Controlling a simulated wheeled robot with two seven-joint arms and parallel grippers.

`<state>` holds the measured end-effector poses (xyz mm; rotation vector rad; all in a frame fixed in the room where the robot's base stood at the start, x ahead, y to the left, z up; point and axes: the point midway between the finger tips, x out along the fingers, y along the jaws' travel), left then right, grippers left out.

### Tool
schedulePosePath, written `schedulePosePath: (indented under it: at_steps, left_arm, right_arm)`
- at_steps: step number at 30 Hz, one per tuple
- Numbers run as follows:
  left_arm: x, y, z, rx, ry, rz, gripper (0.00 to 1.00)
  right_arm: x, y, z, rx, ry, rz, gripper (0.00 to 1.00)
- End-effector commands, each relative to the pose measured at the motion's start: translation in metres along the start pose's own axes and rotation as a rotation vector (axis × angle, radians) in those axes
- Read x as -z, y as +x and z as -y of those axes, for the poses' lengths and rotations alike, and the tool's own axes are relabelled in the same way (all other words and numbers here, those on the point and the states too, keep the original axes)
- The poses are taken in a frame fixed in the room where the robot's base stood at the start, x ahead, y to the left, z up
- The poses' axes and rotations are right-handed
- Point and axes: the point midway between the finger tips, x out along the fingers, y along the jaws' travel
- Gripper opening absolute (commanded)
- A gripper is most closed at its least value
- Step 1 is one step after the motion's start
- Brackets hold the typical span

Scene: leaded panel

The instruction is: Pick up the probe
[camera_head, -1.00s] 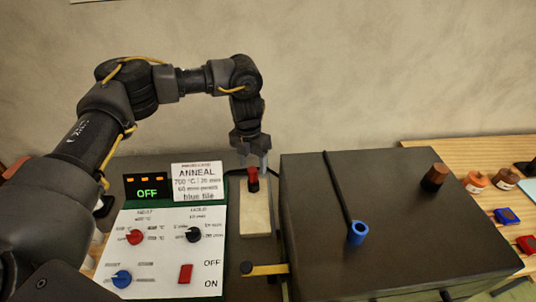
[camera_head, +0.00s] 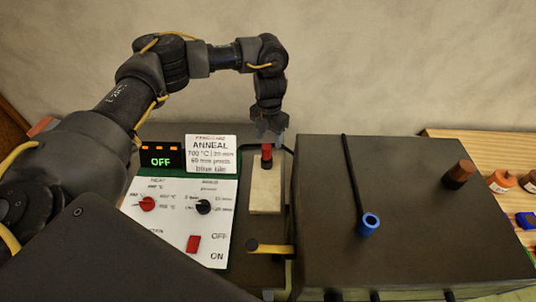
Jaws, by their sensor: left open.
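A small red upright piece with a dark base (camera_head: 266,154), which looks like the probe, stands on a pale rectangular block (camera_head: 265,193) beside the control panel. My left gripper (camera_head: 269,138) points down right above it, open, its fingertips close to the red top. I cannot tell whether the fingers stand around it or just over it. A thin black rod or cable ending in a blue ring (camera_head: 368,224) lies on the dark box. My right gripper is not in view.
The dark box (camera_head: 425,225) stands right of the block, with a brown cylinder (camera_head: 459,174) on top. The control panel (camera_head: 190,215) with knobs, a red switch and an ANNEAL card (camera_head: 210,153) is on the left. Jars (camera_head: 502,181) stand on the wooden table at right.

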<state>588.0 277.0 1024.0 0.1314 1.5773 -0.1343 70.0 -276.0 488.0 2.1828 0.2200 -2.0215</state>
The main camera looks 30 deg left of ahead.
Motion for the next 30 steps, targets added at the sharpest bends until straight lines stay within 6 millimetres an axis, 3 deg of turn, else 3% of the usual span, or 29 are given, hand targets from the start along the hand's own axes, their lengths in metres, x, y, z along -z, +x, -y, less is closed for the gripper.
schedulePosePath:
  at_steps: [3,5,14,25,30]
  left_arm:
    - [0.0,0.0,0.0,0.0,-0.001,0.001,0.56]
    - [0.001,0.003,0.0,0.0,-0.001,0.0,0.56]
    - [0.005,0.041,-0.001,0.002,-0.003,-0.002,0.56]
    - [0.005,0.051,-0.002,-0.001,-0.001,0.002,0.56]
    - [0.005,0.051,-0.002,-0.001,-0.001,0.002,0.35]
  right_arm:
    - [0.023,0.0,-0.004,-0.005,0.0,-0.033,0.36]
    - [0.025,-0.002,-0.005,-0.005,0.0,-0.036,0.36]
    - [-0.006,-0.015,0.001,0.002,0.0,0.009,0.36]
    - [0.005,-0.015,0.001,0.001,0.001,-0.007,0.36]
    - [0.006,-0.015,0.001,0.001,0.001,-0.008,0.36]
